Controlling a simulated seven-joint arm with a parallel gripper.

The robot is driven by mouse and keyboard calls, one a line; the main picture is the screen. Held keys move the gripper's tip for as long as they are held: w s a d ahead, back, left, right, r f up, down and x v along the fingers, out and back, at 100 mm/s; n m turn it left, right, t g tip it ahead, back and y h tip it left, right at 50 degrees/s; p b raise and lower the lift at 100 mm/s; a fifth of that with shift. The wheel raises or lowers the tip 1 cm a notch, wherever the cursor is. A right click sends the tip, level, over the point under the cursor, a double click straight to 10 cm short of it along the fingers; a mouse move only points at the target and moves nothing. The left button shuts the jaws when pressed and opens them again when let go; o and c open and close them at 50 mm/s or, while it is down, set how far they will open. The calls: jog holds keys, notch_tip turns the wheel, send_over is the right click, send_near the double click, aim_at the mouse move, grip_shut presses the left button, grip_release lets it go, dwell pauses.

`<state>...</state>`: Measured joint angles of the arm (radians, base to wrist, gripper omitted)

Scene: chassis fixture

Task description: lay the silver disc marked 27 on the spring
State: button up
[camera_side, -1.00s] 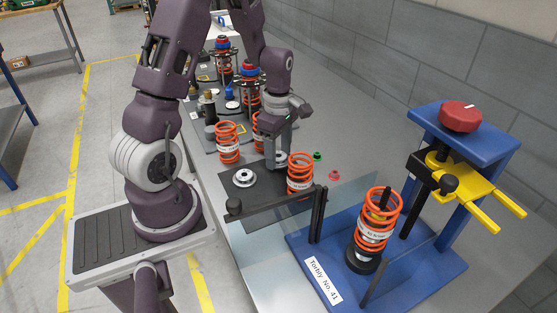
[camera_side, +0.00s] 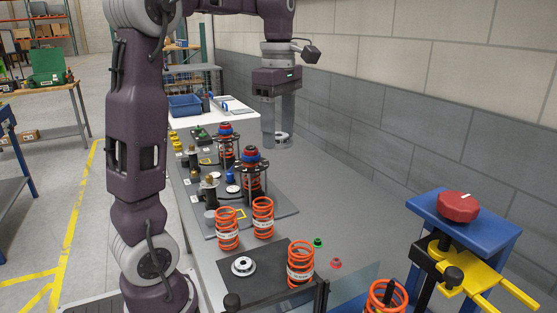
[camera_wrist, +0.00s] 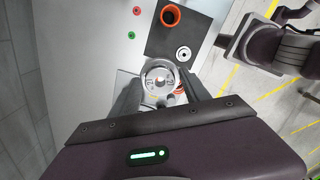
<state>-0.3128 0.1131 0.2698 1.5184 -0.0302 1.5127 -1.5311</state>
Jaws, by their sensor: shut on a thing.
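My gripper (camera_side: 282,140) is shut on a silver disc (camera_wrist: 160,82) and holds it high above the grey table. The disc's markings show in the wrist view, but are too small to read surely. In the side view the same disc (camera_side: 283,136) sits between my fingertips. Orange coil springs stand below: one on the black mat (camera_side: 300,262), two behind it (camera_side: 227,230) (camera_side: 263,218), and one in the blue press (camera_side: 385,298), cut off by the picture's lower edge. The held disc is apart from all of them.
A second silver disc (camera_side: 243,266) lies on the black mat (camera_side: 262,258). Assembled spring units (camera_side: 252,178) stand farther back. The blue press has a red knob (camera_side: 458,207) and yellow arms (camera_side: 485,270). A clear panel (camera_side: 350,288) stands before it. Green (camera_side: 318,243) and red (camera_side: 336,263) pieces lie nearby.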

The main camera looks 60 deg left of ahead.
jog(key=w+d+m, duration=0.2)
jog(key=d+m, duration=1)
jog(key=d, duration=2)
jog(key=shift+d+f, duration=0.1)
jog(key=shift+f, duration=4)
jog(key=shift+f, duration=1.15)
jog(key=shift+f, duration=0.5)
